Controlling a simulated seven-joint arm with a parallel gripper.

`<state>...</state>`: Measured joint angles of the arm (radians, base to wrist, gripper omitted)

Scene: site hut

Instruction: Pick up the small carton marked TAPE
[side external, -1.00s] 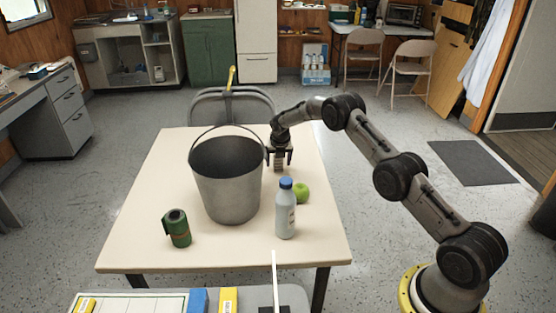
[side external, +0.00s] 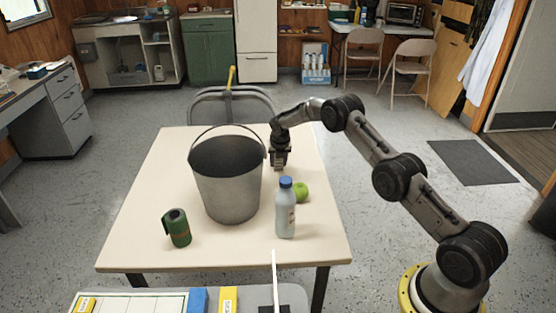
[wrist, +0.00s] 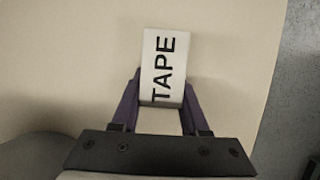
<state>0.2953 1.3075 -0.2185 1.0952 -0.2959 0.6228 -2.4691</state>
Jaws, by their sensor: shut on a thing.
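The small carton marked TAPE (wrist: 164,66) is white with black letters and shows in the wrist view between the fingers of my gripper (wrist: 160,97). The fingers are shut on its sides near its lower end in that view. In the side external view my gripper (side external: 279,166) points down at the table, behind and to the right of the bucket. The carton is mostly hidden by the gripper there, and I cannot tell whether it touches the table.
A grey metal bucket (side external: 226,190) with a raised handle stands left of my gripper. A blue-capped bottle (side external: 285,212) and a green apple (side external: 301,192) are nearer the camera. The table (side external: 150,190) is bare at left.

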